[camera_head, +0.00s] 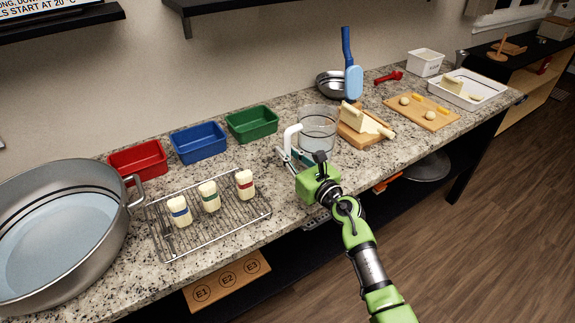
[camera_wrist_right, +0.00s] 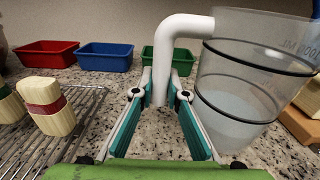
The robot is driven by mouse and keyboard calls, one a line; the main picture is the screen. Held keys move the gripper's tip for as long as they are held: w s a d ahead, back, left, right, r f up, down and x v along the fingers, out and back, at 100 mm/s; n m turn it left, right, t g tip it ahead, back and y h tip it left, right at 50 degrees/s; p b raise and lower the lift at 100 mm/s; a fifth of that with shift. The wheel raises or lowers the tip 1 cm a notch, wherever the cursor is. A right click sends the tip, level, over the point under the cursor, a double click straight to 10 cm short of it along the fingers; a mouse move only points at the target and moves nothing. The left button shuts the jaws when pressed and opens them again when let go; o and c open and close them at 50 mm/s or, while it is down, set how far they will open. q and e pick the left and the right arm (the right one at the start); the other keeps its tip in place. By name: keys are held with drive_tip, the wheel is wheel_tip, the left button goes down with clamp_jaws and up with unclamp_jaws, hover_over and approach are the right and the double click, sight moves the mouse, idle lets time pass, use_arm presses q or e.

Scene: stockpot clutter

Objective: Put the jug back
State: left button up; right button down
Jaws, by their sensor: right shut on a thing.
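The jug (camera_head: 318,133) is clear with dark bands and a white handle, and stands upright at the middle of the counter; I cannot tell whether its base touches the counter. In the right wrist view the jug (camera_wrist_right: 240,85) is at the right, with some pale liquid low inside. My right gripper (camera_head: 294,158) is at the handle side of the jug. In the right wrist view its teal-padded fingers (camera_wrist_right: 160,98) are on either side of the white handle, shut on it. My left gripper is not in view.
Left of the jug are a wire rack (camera_head: 238,213) with several wrapped blocks, red, blue and green bins (camera_head: 252,123), and a large stockpot (camera_head: 120,225) with pale liquid. A wooden board (camera_head: 352,138) with a cheese block stands close to the right of the jug.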

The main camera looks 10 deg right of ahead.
drive_tip(key=shift+f+b, duration=0.5)
drive_tip(key=shift+f, duration=0.9)
drive_tip(key=shift+f, duration=0.15)
drive_tip(key=c, duration=2)
unclamp_jaws()
drive_tip(key=shift+f, duration=0.1)
drive_tip(key=shift+s, duration=0.1)
drive_tip(key=shift+s+r, duration=0.1)
drive_tip(key=shift+r, duration=0.1)
drive_tip(key=v, duration=1.1)
drive_tip(key=shift+s+d, duration=0.15)
drive_tip(key=shift+s, duration=0.25)
